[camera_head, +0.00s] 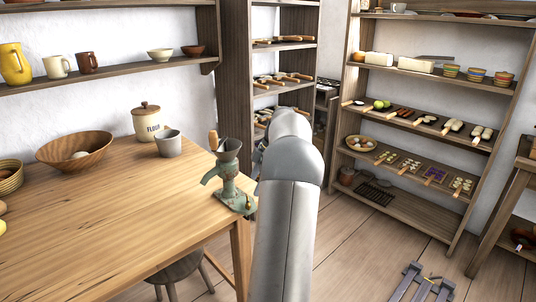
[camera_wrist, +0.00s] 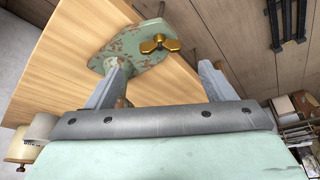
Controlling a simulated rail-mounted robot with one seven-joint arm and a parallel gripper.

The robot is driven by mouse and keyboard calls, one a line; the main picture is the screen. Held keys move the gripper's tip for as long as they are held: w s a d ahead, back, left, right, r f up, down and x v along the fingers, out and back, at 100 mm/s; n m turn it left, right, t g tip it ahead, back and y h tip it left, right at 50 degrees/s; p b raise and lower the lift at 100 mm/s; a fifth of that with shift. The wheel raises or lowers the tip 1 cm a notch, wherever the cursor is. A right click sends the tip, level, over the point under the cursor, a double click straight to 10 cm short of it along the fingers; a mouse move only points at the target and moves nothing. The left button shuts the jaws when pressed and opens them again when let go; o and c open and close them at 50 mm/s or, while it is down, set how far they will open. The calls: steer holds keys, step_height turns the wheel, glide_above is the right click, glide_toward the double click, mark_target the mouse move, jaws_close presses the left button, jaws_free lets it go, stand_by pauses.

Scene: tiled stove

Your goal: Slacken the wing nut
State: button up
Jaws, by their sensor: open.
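The brass wing nut (camera_wrist: 160,44) sits on the chipped green body of a grinder (camera_wrist: 132,48) in the wrist view. My gripper (camera_wrist: 160,66) is open, with one finger left and one right in the wrist view. The wing nut shows ahead of the gap between them, with nothing held. The left finger overlaps the grinder body in the picture; I cannot tell whether it touches. In the head view my arm hides the gripper.
On the table (camera_head: 110,225) stand a grey cup (camera_head: 168,144), a flour jar (camera_head: 146,121) and a wooden bowl (camera_head: 75,151). A stool (camera_head: 180,268) is tucked below the table edge. Shelves (camera_head: 425,140) with food stand at the back right. The floor (camera_head: 345,250) between is mostly clear.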

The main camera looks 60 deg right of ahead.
steer(key=p+v, duration=0.1)
steer(key=v, duration=0.9)
steer(key=shift+p, duration=0.4)
steer(key=shift+d, duration=0.1)
